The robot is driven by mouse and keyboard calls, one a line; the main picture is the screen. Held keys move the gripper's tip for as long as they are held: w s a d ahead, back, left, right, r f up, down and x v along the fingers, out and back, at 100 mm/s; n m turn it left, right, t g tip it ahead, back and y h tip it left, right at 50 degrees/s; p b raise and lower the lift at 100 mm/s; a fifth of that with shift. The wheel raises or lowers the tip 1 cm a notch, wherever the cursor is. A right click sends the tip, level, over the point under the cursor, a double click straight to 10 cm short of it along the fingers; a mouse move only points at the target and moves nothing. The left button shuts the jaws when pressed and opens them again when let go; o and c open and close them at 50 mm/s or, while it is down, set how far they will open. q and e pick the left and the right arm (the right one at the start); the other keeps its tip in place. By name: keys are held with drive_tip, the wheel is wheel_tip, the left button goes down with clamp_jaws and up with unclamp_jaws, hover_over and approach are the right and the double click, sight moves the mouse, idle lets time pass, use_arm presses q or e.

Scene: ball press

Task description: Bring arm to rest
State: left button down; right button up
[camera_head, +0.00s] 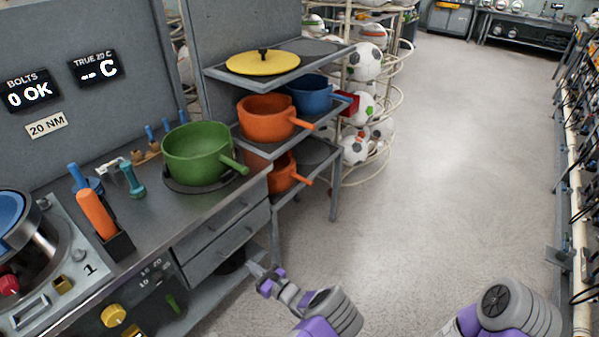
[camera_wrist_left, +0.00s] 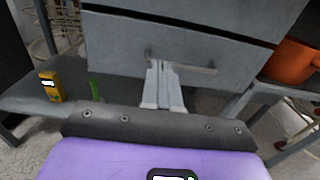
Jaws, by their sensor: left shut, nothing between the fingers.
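My left gripper (camera_head: 262,272) is in the lower middle of the head view, in front of the drawers at the right end of the workbench. In the left wrist view its fingers (camera_wrist_left: 162,84) are together with nothing between them. They point at a grey drawer front (camera_wrist_left: 150,55) and overlap its handle in the picture; I cannot tell whether they touch it. My right arm (camera_head: 515,310) shows in part at the bottom right of the head view; its gripper is out of view.
A green pot (camera_head: 195,150) stands on the workbench (camera_head: 165,205). A shelf holds a yellow lid (camera_head: 262,64), orange pots (camera_head: 266,120) and a blue pot (camera_head: 312,93). A ball rack (camera_head: 385,100) stands behind. The floor (camera_head: 440,160) to the right is clear.

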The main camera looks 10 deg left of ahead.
use_arm(q)
drive_tip(key=shift+s, duration=0.1)
drive_tip(key=s+a+f+n+g+h, duration=0.1)
drive_tip(key=s+f+n+g+h, duration=0.35)
drive_tip(key=s, duration=0.45)
drive_tip(key=s+a+f+n+g+h, duration=0.1)
drive_tip(key=s+f+n+g+h, duration=0.15)
drive_tip(key=s+f+g, duration=0.5)
drive_tip(key=s+d+f+n+h, duration=0.2)
drive_tip(key=s+d+n+h, duration=0.7)
drive_tip(key=s+d, duration=0.4)
drive_tip(key=w+d+r+n+t+h+p, duration=0.1)
drive_tip(key=w+d+r+n+t+h, duration=0.2)
drive_tip(key=d+r+n, duration=0.5)
drive_tip(key=shift+w+n+t+h, duration=0.3)
drive_tip(key=shift+n+t+h, duration=0.5)
drive_tip(key=shift+t, duration=0.3)
